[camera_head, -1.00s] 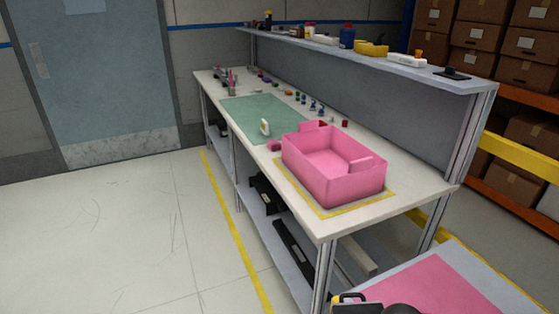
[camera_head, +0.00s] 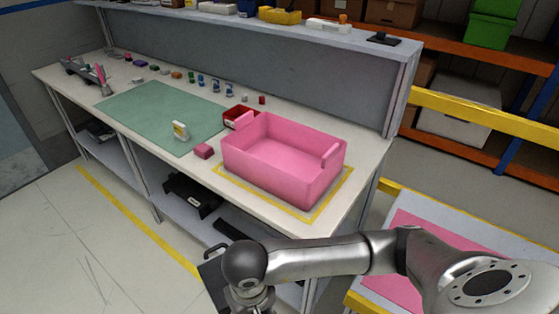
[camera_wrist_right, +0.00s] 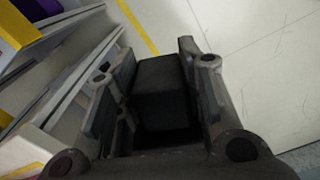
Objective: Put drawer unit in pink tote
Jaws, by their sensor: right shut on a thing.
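The pink tote (camera_head: 282,172) stands upright on the near right part of the workbench, within a yellow outline. Its visible inside is empty. My right gripper (camera_wrist_right: 157,60) is shut on a dark box, which I take for the drawer unit (camera_wrist_right: 163,92); it sits between the fingers in the right wrist view. In the head view a dark piece with a handle, apparently the same drawer unit (camera_head: 212,284), shows beside my right wrist, low in front of the bench and apart from the tote. The fingers are out of the head view. My left gripper is not in view.
The workbench (camera_head: 130,78) has a green mat (camera_head: 150,112), a white-and-yellow item (camera_head: 181,131), a pink block (camera_head: 203,151) and a red bin (camera_head: 238,117) close behind the tote. Several small parts line the back. A raised shelf (camera_head: 290,22) runs above. A pink-topped surface (camera_head: 400,284) is at right.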

